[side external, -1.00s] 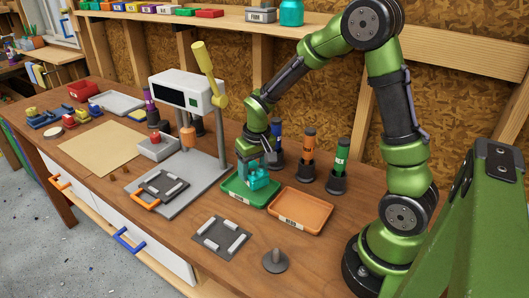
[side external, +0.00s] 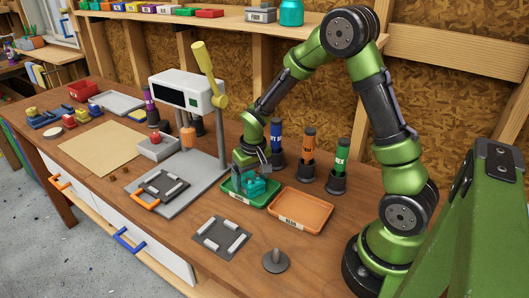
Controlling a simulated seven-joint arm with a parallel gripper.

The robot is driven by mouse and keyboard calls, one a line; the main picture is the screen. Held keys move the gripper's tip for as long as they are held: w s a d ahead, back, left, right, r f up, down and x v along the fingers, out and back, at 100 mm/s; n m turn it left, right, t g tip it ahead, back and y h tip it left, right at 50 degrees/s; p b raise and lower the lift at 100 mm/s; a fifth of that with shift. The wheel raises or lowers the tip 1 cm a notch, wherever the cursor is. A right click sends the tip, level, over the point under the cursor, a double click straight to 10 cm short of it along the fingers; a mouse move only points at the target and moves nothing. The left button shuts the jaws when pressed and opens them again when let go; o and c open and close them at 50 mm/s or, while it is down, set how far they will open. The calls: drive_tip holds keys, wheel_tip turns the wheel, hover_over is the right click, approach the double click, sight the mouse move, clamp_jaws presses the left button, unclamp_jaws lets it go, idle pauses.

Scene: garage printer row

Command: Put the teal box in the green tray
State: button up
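The teal box (side external: 255,187) is in the green tray (side external: 267,201), low and near the tray's left and back part. Whether it rests fully on the tray floor is hard to tell. My gripper (side external: 250,176) is right at the box, pointing down from above. One grey finger shows beside the box's left side, and a grey part shows behind it at the upper right. The fingers are small here, so I cannot tell whether they still press on the box.
An orange tray (side external: 300,222) lies right of the green one. Several bottles, including an orange-labelled one (side external: 308,154), stand behind the trays. A white press (side external: 184,96) stands on the left. A dark plate (side external: 221,236) and a grey peg stand (side external: 275,261) lie in front.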

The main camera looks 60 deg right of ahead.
sight(254, 182)
wheel_tip(254, 182, up, 12)
drive_tip(key=s, duration=0.2)
drive_tip(key=s+a+r+t+y, duration=0.1)
drive_tip(key=s+a+r+t, duration=0.1)
drive_tip(key=s+a+r, duration=0.3)
drive_tip(key=s+a+r+t+y, duration=0.1)
drive_tip(key=s+a+r+t, duration=0.2)
drive_tip(key=s, duration=0.6)
wheel_tip(254, 182, up, 2)
drive_tip(key=shift+s+a+r+t+y, duration=0.15)
drive_tip(key=shift+a+t+y, duration=0.2)
drive_tip(key=shift+a, duration=0.75)
